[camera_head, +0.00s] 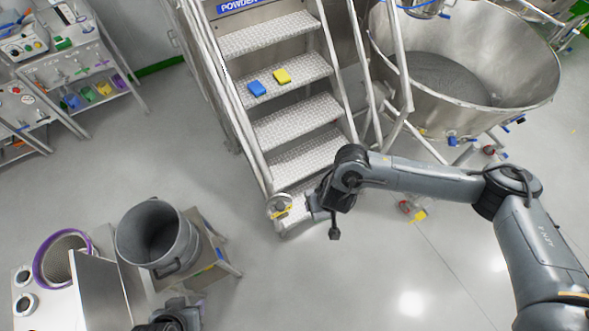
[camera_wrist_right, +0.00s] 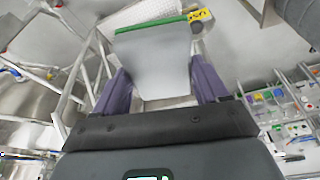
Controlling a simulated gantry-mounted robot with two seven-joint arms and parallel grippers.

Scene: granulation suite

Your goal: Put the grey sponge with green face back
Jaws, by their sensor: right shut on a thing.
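The grey sponge with the green face (camera_wrist_right: 155,65) is between the two fingers of my right gripper (camera_wrist_right: 157,88) in the right wrist view. Its grey body fills the gap, and its green face shows as a strip at the far end. In the head view my right gripper (camera_head: 310,206) is beside the lowest step of the stairs, and I cannot make out the sponge clearly there. A dark part of my left arm (camera_head: 176,316) shows at the bottom edge of the head view. Its fingers are not clear.
A blue sponge (camera_head: 256,88) and a yellow sponge (camera_head: 282,76) lie on a step of the metal stairs (camera_head: 265,42). A large steel bowl (camera_head: 530,75) stands at right. A grey bucket (camera_head: 128,237) is at lower left. A bench (camera_head: 100,62) with coloured items is at upper left.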

